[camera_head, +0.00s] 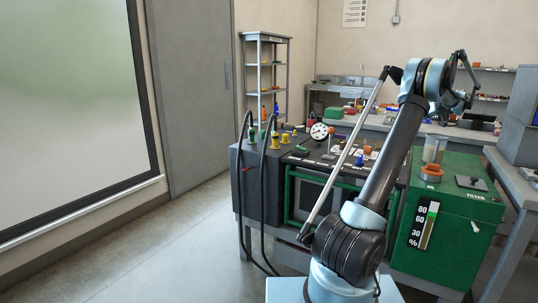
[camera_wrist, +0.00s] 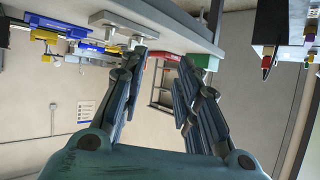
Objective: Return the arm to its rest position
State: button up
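My arm rises from the bottom of the head view, in front of the cart, and bends at an elbow low in the picture. My gripper (camera_head: 463,82) is at the upper right of the head view, above the green box and in front of the back workbench. In the wrist view my gripper (camera_wrist: 160,68) has its two dark fingers apart with nothing between them. No contact with any object shows. Part of the cart is hidden behind my arm.
The cart's dark cabinet (camera_head: 258,184) with black hoses stands left of my arm. The green box (camera_head: 454,235) with a percent gauge stands right. A grey box (camera_head: 522,115) and side table are at the far right. Floor (camera_head: 150,245) at left is clear.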

jog(key=s+a+r+g, duration=0.15)
jog(key=s+a, duration=0.25)
jog(key=a, duration=0.8)
jog(key=s+a+r+g+y, duration=0.1)
jog(key=s+a+g, duration=0.15)
jog(key=a, duration=0.95)
jog(key=s+a+r+g, duration=0.1)
jog(key=s+a, duration=0.3)
jog(key=a, duration=0.8)
jog(key=s+a+f+g, duration=0.1)
jog(key=s+a+f, duration=0.1)
jog(key=s+a, duration=0.85)
jog(key=s+a+f+g, duration=0.1)
jog(key=s+a+f, duration=0.25)
jog(key=s, duration=0.35)
jog(key=s+a+f+g+h, duration=0.1)
jog(key=s+a+f, duration=0.1)
jog(key=s+a, duration=0.35)
jog(key=s+a+f+g, duration=0.1)
jog(key=s+a+f, duration=0.25)
jog(key=s, duration=0.35)
jog(key=s+a+f+m+g+h, duration=0.1)
jog(key=s+f+h, duration=0.1)
jog(key=s+f, duration=1.2)
jog(key=s, duration=0.4)
jog(key=shift+s+a+f, duration=0.25)
jog(key=shift+s+f, duration=0.05)
jog(key=shift+s, duration=0.05)
